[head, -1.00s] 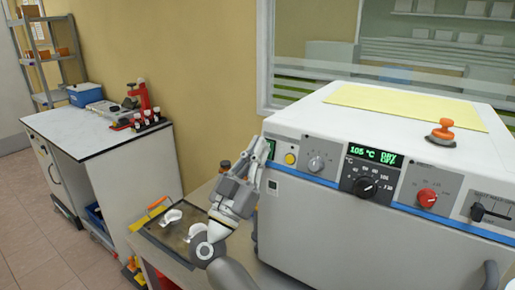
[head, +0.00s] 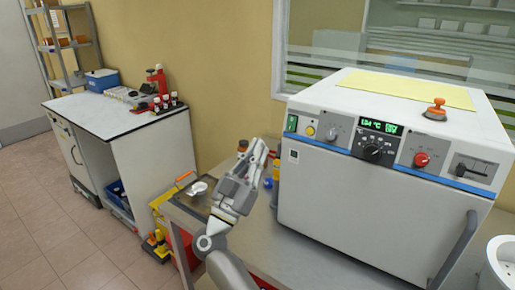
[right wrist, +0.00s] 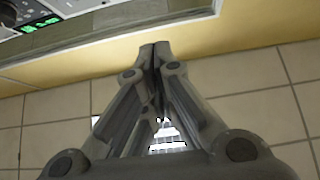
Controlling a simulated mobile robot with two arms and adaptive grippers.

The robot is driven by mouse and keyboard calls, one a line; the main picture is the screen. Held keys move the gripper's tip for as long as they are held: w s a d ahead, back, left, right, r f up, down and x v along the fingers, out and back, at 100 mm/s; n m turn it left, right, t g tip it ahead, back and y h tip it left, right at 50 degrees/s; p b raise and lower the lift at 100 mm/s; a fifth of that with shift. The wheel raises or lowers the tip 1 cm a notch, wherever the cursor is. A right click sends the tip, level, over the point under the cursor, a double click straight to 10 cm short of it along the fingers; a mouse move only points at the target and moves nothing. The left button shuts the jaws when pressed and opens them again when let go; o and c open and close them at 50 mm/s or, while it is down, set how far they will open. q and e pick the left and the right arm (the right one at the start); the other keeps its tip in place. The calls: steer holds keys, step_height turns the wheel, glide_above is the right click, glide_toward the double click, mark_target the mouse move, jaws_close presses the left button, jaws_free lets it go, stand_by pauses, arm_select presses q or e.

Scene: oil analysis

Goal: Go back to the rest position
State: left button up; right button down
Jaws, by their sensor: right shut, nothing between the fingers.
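My right gripper (head: 256,158) is raised in front of the left front corner of the white oven (head: 370,200), above the metal table. Its fingers are shut and empty. In the right wrist view the fingertips (right wrist: 155,48) meet, with floor tiles and a yellow wall behind them. The oven's green display (head: 380,126) is lit, and it also shows at the top left of the right wrist view (right wrist: 42,22). My left gripper is not in view.
A tray (head: 185,208) with a white dish (head: 196,188) lies on the table (head: 290,245) left of my arm. Bottles stand behind my gripper. A white-topped cabinet (head: 110,118) with a red stand (head: 158,80) is at the left. A round white vessel (head: 500,262) shows at the right edge. Floor at the left is clear.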

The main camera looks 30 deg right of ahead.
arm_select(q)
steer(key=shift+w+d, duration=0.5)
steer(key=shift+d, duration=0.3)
arm_select(e)
steer(key=shift+a+f, duration=0.1)
steer(key=shift+f, duration=0.2)
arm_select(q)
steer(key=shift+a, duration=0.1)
arm_select(e)
steer(key=shift+s, duration=0.1)
